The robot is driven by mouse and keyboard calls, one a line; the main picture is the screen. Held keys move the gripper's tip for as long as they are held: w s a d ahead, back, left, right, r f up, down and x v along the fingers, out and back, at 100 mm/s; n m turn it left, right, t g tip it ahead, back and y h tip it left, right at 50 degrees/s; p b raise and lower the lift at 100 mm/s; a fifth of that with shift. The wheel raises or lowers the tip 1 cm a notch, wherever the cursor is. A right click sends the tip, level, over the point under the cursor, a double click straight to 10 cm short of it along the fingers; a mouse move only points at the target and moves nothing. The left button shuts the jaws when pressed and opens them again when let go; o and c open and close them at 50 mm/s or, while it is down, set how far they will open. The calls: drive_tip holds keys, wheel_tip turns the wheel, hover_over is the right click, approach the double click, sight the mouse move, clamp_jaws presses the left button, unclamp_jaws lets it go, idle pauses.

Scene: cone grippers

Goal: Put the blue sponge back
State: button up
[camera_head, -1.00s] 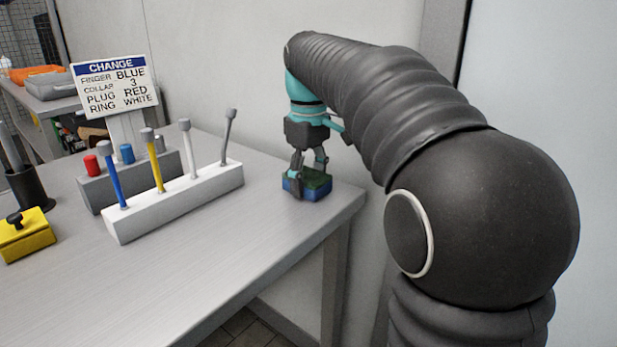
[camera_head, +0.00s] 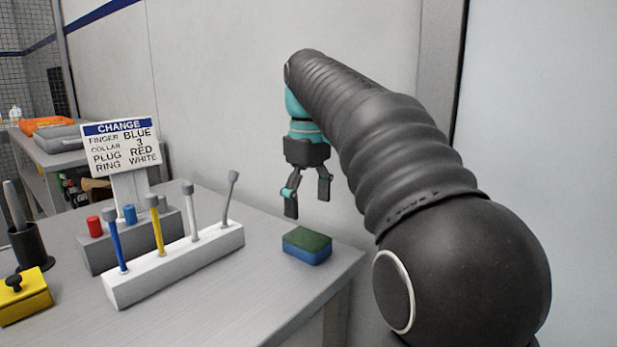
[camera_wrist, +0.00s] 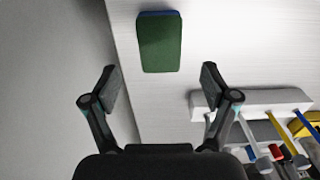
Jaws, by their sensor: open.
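The blue sponge (camera_head: 307,246) has a green top and lies flat on the grey table near its far right corner. In the wrist view its green face (camera_wrist: 160,43) shows at the top, beyond the fingertips, with a thin blue edge. My gripper (camera_head: 307,205) is open and empty above the sponge, with a clear gap between the fingertips and it. In the wrist view both fingers of my gripper (camera_wrist: 158,82) stand wide apart with nothing between them.
A white rack (camera_head: 180,265) with several coloured rods stands left of the sponge. Behind it are a grey block (camera_head: 100,254) with coloured plugs and a CHANGE sign (camera_head: 122,146). A yellow block (camera_head: 25,297) and black cup (camera_head: 29,246) stand at the left. A wall rises behind the table.

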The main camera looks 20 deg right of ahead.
sight(308, 238)
drive_tip(key=shift+r, duration=1.95)
drive_tip(key=s+f+m+t, duration=0.5)
drive_tip(key=s+f+m, duration=0.2)
drive_tip(key=s+f, duration=1.5)
drive_tip(key=shift+s+f+t, duration=0.3)
drive_tip(key=shift+s+f, duration=0.1)
drive_tip(key=shift+f, duration=0.1)
drive_tip(key=shift+a, duration=0.1)
